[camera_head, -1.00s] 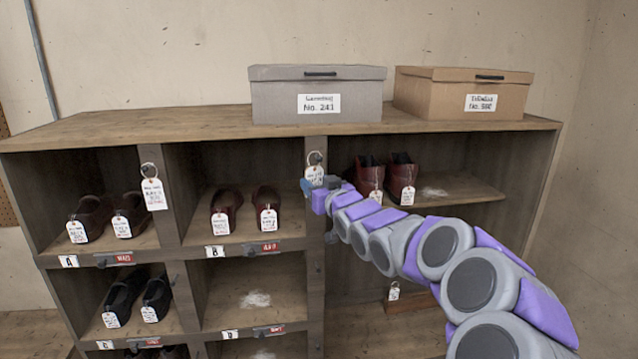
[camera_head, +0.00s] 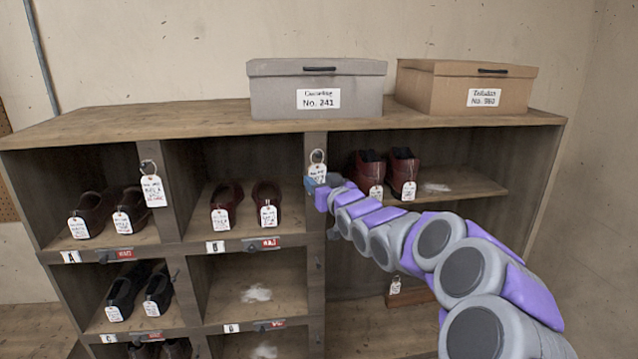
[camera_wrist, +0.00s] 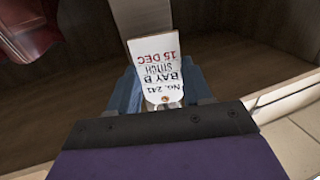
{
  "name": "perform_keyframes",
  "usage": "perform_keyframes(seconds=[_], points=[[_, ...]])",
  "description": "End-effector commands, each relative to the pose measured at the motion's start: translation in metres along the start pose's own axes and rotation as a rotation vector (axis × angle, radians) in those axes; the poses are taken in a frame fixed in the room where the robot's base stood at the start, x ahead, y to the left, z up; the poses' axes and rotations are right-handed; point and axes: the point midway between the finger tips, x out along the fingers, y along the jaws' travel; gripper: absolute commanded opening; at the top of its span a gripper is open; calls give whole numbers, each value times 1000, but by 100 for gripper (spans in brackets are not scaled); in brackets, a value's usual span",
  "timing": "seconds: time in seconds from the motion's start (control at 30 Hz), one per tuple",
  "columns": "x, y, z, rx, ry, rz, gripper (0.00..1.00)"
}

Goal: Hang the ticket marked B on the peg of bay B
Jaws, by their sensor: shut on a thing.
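The white ticket (camera_head: 317,171) reads "No. 241, BAY B, STITCH, 15 DEC" in the wrist view (camera_wrist: 157,62). My gripper (camera_head: 315,183) is shut on it near its holed end; the blue fingers also show in the wrist view (camera_wrist: 162,98). In the head view the ticket is upright, its pale ring (camera_head: 317,156) above it, in front of the post (camera_head: 315,142) right of bay B (camera_head: 205,180). The peg is hard to make out behind the ring. I cannot tell whether the ring is around it or in front of it.
Bay B holds tagged dark red shoes (camera_head: 266,193). Another ticket (camera_head: 153,190) hangs on the post between bays A and B. More red shoes (camera_head: 402,165) stand just right of my gripper. A grey box (camera_head: 280,95) and a brown box (camera_head: 440,92) stand on top.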

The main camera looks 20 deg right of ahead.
Motion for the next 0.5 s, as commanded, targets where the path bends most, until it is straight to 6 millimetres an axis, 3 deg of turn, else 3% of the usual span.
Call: perform_keyframes(seconds=[0.07,0.1,0.37,0.5], points=[[0,0,0,0,0,0,6],[0,0,0,0,0,0,53],[0,-1,-1,0,1,0,78],[0,-1,-1,0,1,0,79]])
